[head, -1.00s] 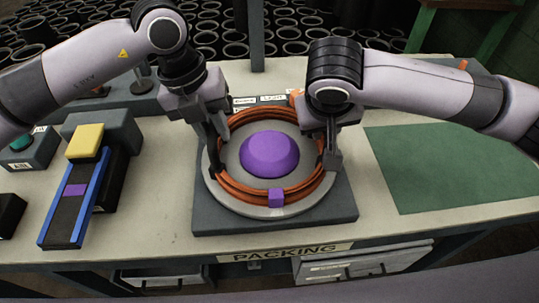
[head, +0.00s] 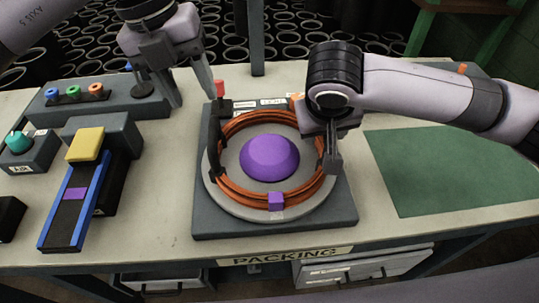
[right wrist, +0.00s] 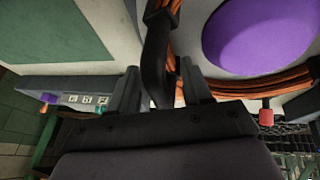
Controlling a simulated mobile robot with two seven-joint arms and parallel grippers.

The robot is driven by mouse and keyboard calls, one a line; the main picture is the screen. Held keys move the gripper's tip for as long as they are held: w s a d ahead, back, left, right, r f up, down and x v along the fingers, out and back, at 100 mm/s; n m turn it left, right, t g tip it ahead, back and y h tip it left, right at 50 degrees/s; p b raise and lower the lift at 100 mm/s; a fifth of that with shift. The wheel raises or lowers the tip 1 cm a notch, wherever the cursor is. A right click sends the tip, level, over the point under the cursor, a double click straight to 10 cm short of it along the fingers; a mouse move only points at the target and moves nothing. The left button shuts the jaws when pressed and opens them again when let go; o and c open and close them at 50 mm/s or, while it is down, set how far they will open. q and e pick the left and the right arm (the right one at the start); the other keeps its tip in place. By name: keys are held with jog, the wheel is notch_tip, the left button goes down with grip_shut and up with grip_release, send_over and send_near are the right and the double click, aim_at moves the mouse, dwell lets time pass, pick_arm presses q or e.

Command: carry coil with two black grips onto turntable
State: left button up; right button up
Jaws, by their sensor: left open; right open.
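The orange coil (head: 243,195) lies on the round grey turntable (head: 240,208), around the purple dome (head: 269,156) at its middle. One black grip (head: 214,145) stands upright at the coil's left side, free of any gripper. My left gripper (head: 193,95) is open and empty, above and behind that grip. My right gripper (head: 331,160) is at the coil's right side, hiding most of the other grip. In the right wrist view that black grip (right wrist: 156,60) stands between the open fingers of my right gripper (right wrist: 160,85); I cannot tell whether they touch it.
Left stands a blue-railed conveyor (head: 67,215) with a yellow block (head: 85,143). A button panel (head: 110,108) is behind it. A green mat (head: 445,170) lies clear at right. A red knob (head: 219,88) stands behind the turntable.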

jog(key=shift+r, duration=0.2)
pick_arm(q)
jog(key=shift+a+r, duration=0.15)
jog(key=shift+r, duration=0.75)
pick_arm(e)
jog(key=v, duration=1.1)
jog(key=shift+s+r, duration=0.2)
jog(key=shift+r, duration=0.05)
pick_arm(q)
jog(key=shift+s, duration=0.1)
pick_arm(e)
jog(key=shift+a+f, duration=0.1)
jog(key=shift+a, duration=0.05)
